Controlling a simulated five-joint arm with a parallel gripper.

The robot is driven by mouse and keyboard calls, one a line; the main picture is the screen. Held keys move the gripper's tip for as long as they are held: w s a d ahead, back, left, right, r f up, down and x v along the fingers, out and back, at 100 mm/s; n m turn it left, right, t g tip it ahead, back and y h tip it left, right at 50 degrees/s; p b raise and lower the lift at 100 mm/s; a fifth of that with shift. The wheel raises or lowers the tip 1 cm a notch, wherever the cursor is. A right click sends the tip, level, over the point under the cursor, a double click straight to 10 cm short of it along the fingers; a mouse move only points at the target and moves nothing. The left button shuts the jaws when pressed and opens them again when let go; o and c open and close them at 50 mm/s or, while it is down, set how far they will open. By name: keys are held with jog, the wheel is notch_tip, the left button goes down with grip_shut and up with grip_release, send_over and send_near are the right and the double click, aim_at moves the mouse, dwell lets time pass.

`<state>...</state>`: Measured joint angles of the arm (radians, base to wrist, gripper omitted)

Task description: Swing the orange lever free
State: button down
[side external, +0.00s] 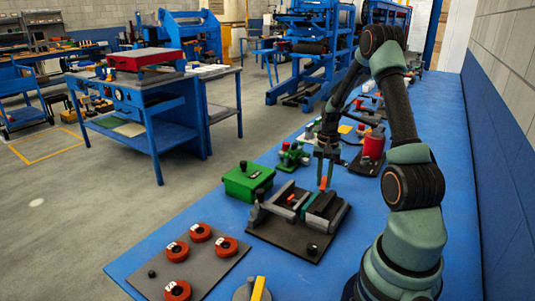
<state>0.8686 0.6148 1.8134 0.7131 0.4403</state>
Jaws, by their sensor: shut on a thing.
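The orange lever (323,183) stands up from a dark fixture (275,238) on the blue bench. The fixture carries grey clamp bars and a teal strip (316,202). My gripper (325,172) reaches down from above and is shut on the top of the orange lever. The fingers hide part of the lever, and its pivot is too small to make out. A second small orange piece (292,199) lies among the grey bars, left of the lever.
A green box (248,181) with a black knob stands just left of the fixture. A grey plate (215,272) with several red round knobs lies at the front left. A red cylinder (374,144) and a green device (292,156) stand behind. A yellow-topped part (258,288) is at the front edge.

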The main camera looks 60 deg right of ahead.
jog(key=shift+w+a+r+m, duration=0.1)
jog(key=shift+w+m, duration=0.2)
jog(key=shift+m, duration=0.45)
jog(key=shift+w+m, duration=0.25)
jog(key=shift+m, duration=0.5)
jog(key=c, duration=0.8)
grip_release()
jog(key=shift+o, duration=0.2)
jog(key=shift+r, duration=0.1)
notch_tip(320, 180, up, 12)
